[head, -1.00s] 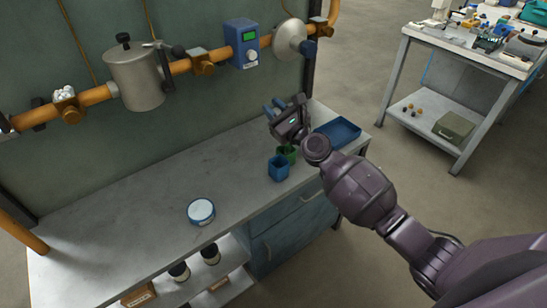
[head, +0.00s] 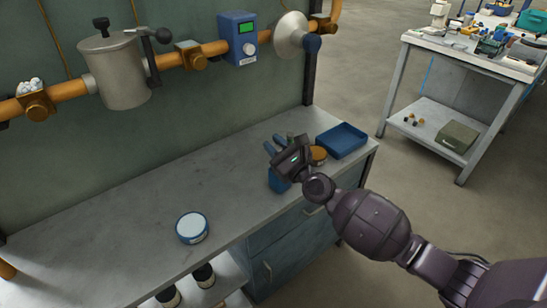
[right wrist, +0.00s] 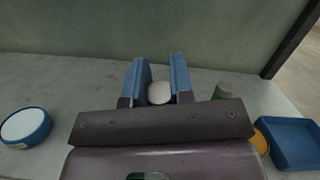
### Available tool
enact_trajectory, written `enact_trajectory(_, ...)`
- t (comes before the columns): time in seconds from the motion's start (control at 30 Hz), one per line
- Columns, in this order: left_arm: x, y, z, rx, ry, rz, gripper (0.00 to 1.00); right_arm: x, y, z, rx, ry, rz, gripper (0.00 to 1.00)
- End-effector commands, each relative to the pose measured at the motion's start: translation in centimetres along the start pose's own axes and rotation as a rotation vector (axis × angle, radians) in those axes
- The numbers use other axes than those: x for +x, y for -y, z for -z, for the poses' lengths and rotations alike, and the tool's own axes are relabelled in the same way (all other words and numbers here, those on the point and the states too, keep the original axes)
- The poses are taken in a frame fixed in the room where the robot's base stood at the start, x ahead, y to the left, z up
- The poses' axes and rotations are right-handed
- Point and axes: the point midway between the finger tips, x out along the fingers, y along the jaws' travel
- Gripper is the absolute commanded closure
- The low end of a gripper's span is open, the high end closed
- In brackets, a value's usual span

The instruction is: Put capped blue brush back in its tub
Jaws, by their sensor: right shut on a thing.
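My right gripper (head: 274,144) is over the workbench, close to the blue tub (head: 279,183). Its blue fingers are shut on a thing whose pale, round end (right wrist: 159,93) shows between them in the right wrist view. I take this for the capped brush; its blue part is hidden. The blue tub stands on the bench near the front edge, partly covered by the gripper, so its inside is hidden. I cannot tell whether the held thing touches it. My left gripper is not in view.
A blue tray (head: 342,139) and an orange-topped round container (head: 318,155) stand right of the gripper. A grey-green upright thing (right wrist: 222,90) is close by. A round blue tin with a pale lid (head: 192,227) sits left. An orange pipe (head: 213,49) runs behind.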

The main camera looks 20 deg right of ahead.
Motion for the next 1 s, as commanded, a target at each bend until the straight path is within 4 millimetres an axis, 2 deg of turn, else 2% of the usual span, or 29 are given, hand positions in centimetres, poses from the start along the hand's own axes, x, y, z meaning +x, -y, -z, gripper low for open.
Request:
enact_trajectory(0.03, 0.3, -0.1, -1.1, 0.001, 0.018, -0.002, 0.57, -0.3, -0.4, 1.4, 0.001, -0.009, -0.003, 1.00)
enact_trajectory(0.2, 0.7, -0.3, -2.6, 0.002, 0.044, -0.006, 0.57, -0.8, -1.1, 3.7, 0.002, -0.011, -0.004, 1.00)
enact_trajectory(0.4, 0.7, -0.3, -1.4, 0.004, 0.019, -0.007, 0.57, -0.7, -1.0, 3.4, 0.000, -0.003, -0.002, 1.00)
enact_trajectory(0.67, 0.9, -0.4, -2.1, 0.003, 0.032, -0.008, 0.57, -0.8, -1.2, 4.0, 0.002, -0.005, -0.001, 1.00)
enact_trajectory(0.7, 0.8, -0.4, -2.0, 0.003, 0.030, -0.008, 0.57, -0.8, -1.1, 3.8, 0.001, -0.004, -0.001, 0.74)
enact_trajectory(0.8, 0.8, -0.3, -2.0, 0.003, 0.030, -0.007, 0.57, -0.8, -1.1, 3.7, 0.001, -0.003, -0.001, 0.58)
enact_trajectory(0.87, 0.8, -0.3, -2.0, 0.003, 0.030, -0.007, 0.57, -0.7, -1.1, 3.7, 0.000, -0.003, -0.001, 0.53)
enact_trajectory(1.0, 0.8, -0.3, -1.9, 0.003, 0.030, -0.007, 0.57, -0.7, -1.1, 3.7, 0.000, -0.003, -0.001, 0.53)
